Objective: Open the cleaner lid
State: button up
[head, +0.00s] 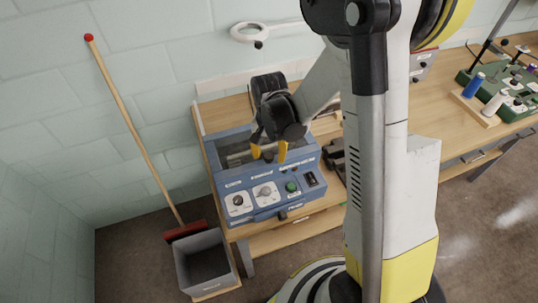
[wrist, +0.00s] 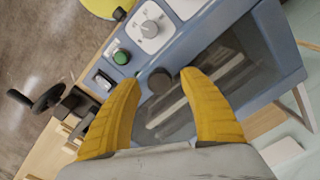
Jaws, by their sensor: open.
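The cleaner is a blue box (head: 222,183) on the wooden bench, with dials and a green button on its sloped front panel. Its lid (head: 235,158) is a dark see-through pane in a blue frame and looks shut; it also fills the right of the wrist view (wrist: 240,62). A round black knob (wrist: 160,80) sits at the lid's panel-side edge. My gripper (head: 269,153) is over the lid with yellow fingers apart. In the wrist view my gripper (wrist: 160,77) has its fingertips on either side of the knob; I cannot tell whether they touch it. My gripper hides part of the lid in the head view.
A ring lamp (head: 262,32) is above the bench at the back. A grey bin (head: 203,262) and a broom (head: 135,130) stand left of the bench. Spools (head: 473,85) and a green fixture (head: 515,82) are far right. Dark items lie right of the cleaner.

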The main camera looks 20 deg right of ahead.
grip_shut()
jog(key=w+b, duration=0.3)
jog(key=w, duration=1.4)
jog(key=shift+w, duration=0.3)
grip_release()
jog(key=shift+f, duration=0.1)
notch_tip(320, 180, up, 12)
